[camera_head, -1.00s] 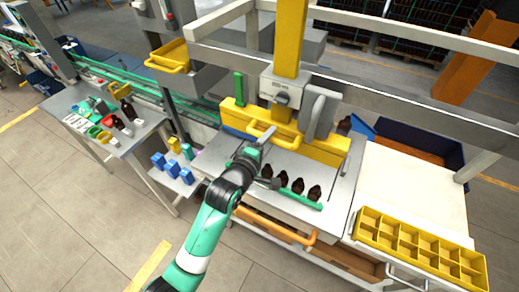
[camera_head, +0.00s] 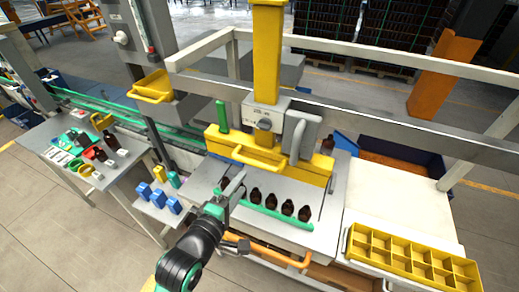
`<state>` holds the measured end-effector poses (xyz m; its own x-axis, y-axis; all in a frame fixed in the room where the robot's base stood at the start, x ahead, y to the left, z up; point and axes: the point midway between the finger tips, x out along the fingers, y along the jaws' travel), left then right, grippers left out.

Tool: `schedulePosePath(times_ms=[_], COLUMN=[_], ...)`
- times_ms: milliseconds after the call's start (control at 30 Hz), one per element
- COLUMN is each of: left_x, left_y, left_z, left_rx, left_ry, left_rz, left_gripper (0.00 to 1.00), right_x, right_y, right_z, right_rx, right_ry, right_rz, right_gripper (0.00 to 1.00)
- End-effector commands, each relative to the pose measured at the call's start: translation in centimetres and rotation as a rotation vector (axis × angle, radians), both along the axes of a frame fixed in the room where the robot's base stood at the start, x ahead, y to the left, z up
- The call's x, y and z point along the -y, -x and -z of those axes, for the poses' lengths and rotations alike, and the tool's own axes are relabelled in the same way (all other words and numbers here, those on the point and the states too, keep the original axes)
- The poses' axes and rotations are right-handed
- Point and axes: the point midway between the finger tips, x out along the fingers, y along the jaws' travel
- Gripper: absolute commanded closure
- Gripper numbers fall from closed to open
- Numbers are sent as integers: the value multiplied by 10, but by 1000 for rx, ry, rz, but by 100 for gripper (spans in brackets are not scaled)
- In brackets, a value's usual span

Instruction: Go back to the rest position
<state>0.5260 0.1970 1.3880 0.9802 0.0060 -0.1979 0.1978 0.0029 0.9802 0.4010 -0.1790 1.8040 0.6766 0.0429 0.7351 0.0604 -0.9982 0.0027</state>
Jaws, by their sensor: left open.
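Several dark amber bottles (camera_head: 271,201) stand in a row on the metal work surface (camera_head: 318,232) of the station, behind a green bar (camera_head: 275,218). One bottle at the row's left end is partly hidden by my gripper. My left arm comes up from the bottom. My left gripper (camera_head: 234,184) is open and seems empty, near the left end of the row; whether it touches anything there I cannot tell. My right gripper is not in view.
A yellow press-like fixture (camera_head: 265,160) stands behind the bottles. An orange handle (camera_head: 280,256) runs along the station front. A yellow divided tray (camera_head: 410,262) lies at right. A side table (camera_head: 65,185) at left holds small items; blue blocks (camera_head: 158,195) stand nearby.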

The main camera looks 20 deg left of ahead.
Motion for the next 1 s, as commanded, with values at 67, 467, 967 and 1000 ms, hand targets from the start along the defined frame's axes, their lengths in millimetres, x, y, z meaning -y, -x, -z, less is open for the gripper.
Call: schedulePosePath(times_ms=[67,467,967,1000], left_x=[0,10,18,18], left_y=[0,-11,126,126], left_z=[0,-192,-442,-442], left_rx=[0,358,881,866], left_ry=[0,-45,-1377,-1437], left_rz=[0,22,-404,-425], left_gripper=[45,45,45,45], right_x=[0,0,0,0], right_y=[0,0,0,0], right_z=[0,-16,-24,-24], right_rx=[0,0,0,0], right_ry=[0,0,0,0], right_rz=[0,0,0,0], right_gripper=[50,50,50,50])
